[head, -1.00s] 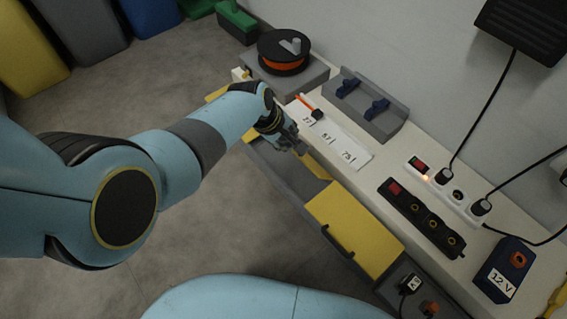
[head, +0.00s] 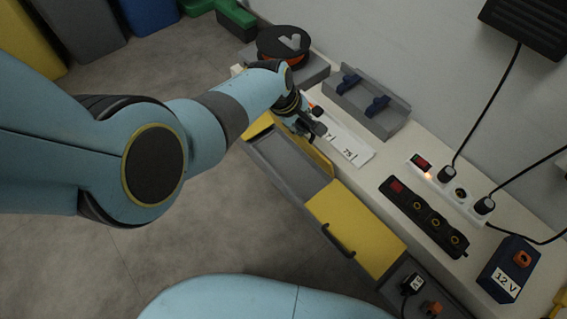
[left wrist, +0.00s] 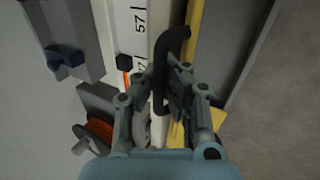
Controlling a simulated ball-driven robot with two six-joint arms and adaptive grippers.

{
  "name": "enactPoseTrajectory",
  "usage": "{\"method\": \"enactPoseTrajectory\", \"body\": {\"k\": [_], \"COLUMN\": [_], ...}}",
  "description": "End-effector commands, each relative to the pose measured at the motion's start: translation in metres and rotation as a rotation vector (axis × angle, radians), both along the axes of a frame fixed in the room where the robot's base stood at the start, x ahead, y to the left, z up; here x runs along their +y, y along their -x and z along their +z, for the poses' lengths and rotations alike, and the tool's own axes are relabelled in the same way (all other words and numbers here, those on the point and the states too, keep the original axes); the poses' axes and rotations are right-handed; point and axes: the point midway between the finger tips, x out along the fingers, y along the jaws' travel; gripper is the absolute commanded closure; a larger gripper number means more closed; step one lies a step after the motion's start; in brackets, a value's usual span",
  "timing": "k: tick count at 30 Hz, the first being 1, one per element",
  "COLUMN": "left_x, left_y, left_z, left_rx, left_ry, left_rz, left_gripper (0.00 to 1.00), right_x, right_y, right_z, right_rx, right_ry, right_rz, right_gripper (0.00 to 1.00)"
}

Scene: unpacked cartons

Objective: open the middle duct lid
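The middle duct lid (head: 318,158) is a yellow panel standing raised along the back edge of its grey duct, with the trough (head: 292,168) uncovered. My left gripper (head: 318,126) is at the raised lid, above the bench edge. In the left wrist view my left gripper (left wrist: 169,76) has its fingers on both sides of the black bar handle (left wrist: 176,46), closed about it. The lid (left wrist: 193,50) shows there as a thin yellow strip beside the handle. The fingers partly hide the handle's lower part. My right gripper is not in view.
Another yellow lid (head: 360,228) with a black handle lies shut to the right. A white labelled strip (head: 352,147), a grey holder (head: 365,107), an orange-and-black spool (head: 283,45) and a black power strip (head: 425,218) are on the bench. Floor in front is clear.

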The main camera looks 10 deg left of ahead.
Motion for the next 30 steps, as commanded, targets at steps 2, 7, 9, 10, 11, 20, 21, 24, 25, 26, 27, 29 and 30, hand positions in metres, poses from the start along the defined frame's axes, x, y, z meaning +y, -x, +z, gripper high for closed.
{"method": "enactPoseTrajectory", "body": {"k": [2, 7, 9, 10, 11, 20, 21, 24, 25, 26, 27, 29, 30], "left_x": [-0.004, -0.009, -0.009, -0.009, -0.009, -0.012, -0.013, -0.017, -0.019, -0.020, -0.021, -0.023, -0.023], "left_y": [-0.005, -0.011, -0.012, -0.012, -0.012, -0.016, -0.018, -0.024, -0.025, -0.027, -0.028, -0.030, -0.031], "left_z": [0.000, 0.003, 0.004, 0.005, 0.005, 0.005, 0.004, 0.003, 0.003, 0.003, 0.003, 0.004, 0.005], "left_rx": [-0.002, -0.002, -0.003, -0.003, -0.003, -0.006, -0.006, -0.006, -0.006, -0.006, -0.006, -0.007, -0.007], "left_ry": [0.001, 0.002, 0.001, 0.002, 0.002, 0.003, 0.004, 0.004, 0.004, 0.004, 0.004, 0.004, 0.004], "left_rz": [0.000, 0.000, 0.001, 0.001, 0.001, 0.002, 0.001, 0.001, 0.001, 0.001, 0.001, 0.002, 0.002], "left_gripper": [1.00, 1.00, 1.00, 1.00, 1.00, 1.00, 1.00, 1.00, 1.00, 1.00, 1.00, 1.00, 1.00], "right_x": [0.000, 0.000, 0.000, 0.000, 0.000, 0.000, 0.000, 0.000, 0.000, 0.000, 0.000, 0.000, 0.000], "right_y": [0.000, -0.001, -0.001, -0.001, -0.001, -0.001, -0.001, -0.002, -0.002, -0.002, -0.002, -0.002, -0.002], "right_z": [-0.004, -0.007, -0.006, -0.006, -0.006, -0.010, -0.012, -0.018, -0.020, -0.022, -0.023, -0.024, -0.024], "right_rx": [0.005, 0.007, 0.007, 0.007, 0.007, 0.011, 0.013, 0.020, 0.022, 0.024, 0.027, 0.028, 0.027], "right_ry": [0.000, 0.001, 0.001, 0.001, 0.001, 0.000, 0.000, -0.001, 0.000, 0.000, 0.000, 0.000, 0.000], "right_rz": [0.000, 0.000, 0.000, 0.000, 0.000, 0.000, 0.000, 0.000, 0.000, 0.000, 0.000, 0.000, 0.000], "right_gripper": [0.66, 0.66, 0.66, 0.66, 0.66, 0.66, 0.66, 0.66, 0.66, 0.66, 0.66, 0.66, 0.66]}}
